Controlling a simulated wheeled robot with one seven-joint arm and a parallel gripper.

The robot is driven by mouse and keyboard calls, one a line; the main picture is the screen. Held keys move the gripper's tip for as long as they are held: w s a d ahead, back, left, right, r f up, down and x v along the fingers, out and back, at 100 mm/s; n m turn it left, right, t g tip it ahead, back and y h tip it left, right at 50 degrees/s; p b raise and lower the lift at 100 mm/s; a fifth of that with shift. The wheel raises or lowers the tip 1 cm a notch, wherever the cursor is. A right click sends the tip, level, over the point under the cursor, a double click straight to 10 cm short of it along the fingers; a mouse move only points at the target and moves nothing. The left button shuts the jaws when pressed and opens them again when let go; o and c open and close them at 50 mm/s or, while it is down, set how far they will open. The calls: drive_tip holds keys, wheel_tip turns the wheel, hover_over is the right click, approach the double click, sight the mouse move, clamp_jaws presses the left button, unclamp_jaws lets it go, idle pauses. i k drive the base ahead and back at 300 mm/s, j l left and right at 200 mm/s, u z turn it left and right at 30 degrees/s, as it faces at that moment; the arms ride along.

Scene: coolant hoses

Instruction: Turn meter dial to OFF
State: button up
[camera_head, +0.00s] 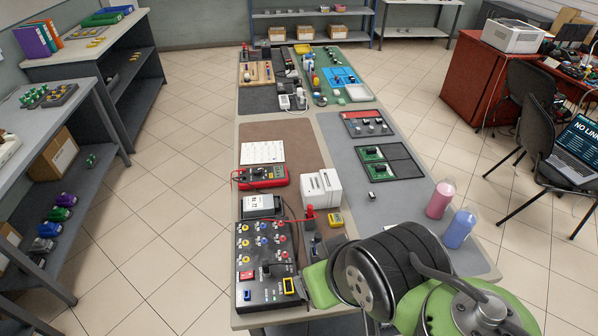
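A red multimeter (262,177) lies on the long table, on the brown mat at the left edge. A dark round spot on it looks like its dial; its pointer setting is too small to read. Red and black leads run from it. My gripper (322,268) is at the lower right, over the near end of the table beside the black panel with sockets. It is well nearer to me than the meter and apart from it. My own wrist hides much of the gripper, so its opening does not show.
Near the meter are a white grid sheet (262,152), a white block (320,188), a grey box with a display (261,205) and a small yellow device (336,219). The black socket panel (266,262) fills the near left. Pink (440,198) and blue (459,228) bottles stand at right.

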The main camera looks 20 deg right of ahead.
sight(257, 172)
drive_tip(key=z, duration=0.2)
drive_tip(key=k+j+u, duration=0.1)
drive_tip(key=u, duration=0.3)
drive_tip(key=j+u, duration=0.6)
drive_tip(key=u, duration=0.2)
drive_tip(key=j+u, duration=0.4)
drive_tip(key=i+j+u, duration=0.2)
drive_tip(key=u, duration=0.25)
drive_tip(key=i+j+u, duration=0.2)
drive_tip(key=j+u, duration=0.25)
drive_tip(key=i+z, duration=1)
drive_tip(key=i+l+z, duration=0.25)
drive_tip(key=z, duration=0.15)
drive_tip(key=i+l+z, duration=0.15)
drive_tip(key=z, duration=0.3)
drive_tip(key=i+z, duration=0.7)
drive_tip(key=z, duration=0.15)
drive_tip(key=i+j+z, duration=0.2)
drive_tip(key=z, duration=0.2)
drive_tip(key=i+l+z, duration=0.1)
drive_tip(key=i+l, duration=0.25)
drive_tip(key=i, duration=0.15)
drive_tip(key=i+l+z, duration=0.1)
drive_tip(key=i+l, duration=0.2)
drive_tip(key=i, duration=0.15)
drive_tip(key=i+l+u, duration=0.15)
drive_tip(key=l+u, duration=0.15)
drive_tip(key=l, duration=0.15)
drive_tip(key=i, duration=0.05)
